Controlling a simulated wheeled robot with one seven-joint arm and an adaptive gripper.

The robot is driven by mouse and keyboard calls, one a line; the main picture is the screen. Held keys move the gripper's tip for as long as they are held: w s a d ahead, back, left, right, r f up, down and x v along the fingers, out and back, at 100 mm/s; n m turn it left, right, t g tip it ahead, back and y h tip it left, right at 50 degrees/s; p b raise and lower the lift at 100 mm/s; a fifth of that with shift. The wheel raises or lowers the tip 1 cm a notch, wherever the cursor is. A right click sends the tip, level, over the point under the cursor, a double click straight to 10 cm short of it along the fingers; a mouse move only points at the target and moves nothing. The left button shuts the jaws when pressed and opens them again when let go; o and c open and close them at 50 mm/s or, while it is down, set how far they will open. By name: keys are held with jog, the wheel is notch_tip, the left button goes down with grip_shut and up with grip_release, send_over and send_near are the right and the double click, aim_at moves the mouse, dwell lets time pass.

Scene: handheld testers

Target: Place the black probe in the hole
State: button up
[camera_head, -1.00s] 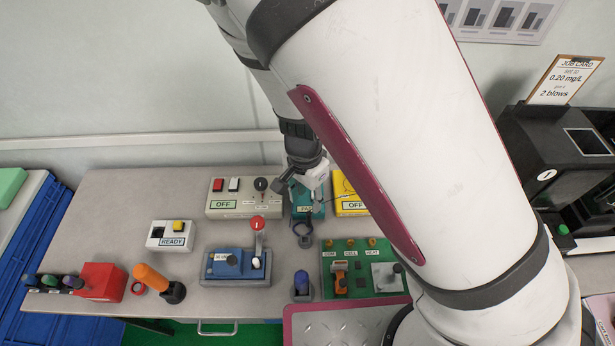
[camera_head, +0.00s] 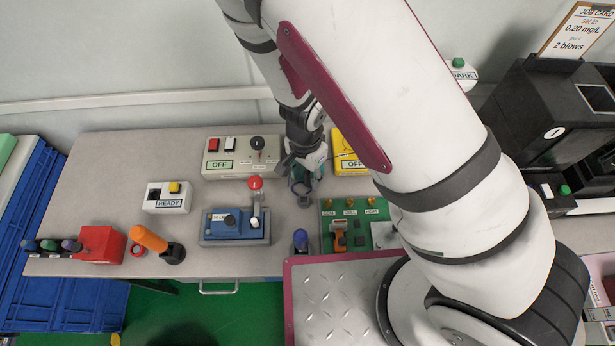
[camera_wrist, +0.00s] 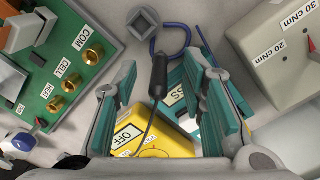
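A green board (camera_head: 331,228) with gold sockets is at front right. A yellow box (camera_head: 346,158) and a cream switch box (camera_head: 225,166) flank the tester. A blue box with a red-knobbed lever (camera_head: 234,222) stands front left.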

grip_shut()
jog(key=shift+r, duration=0.1)
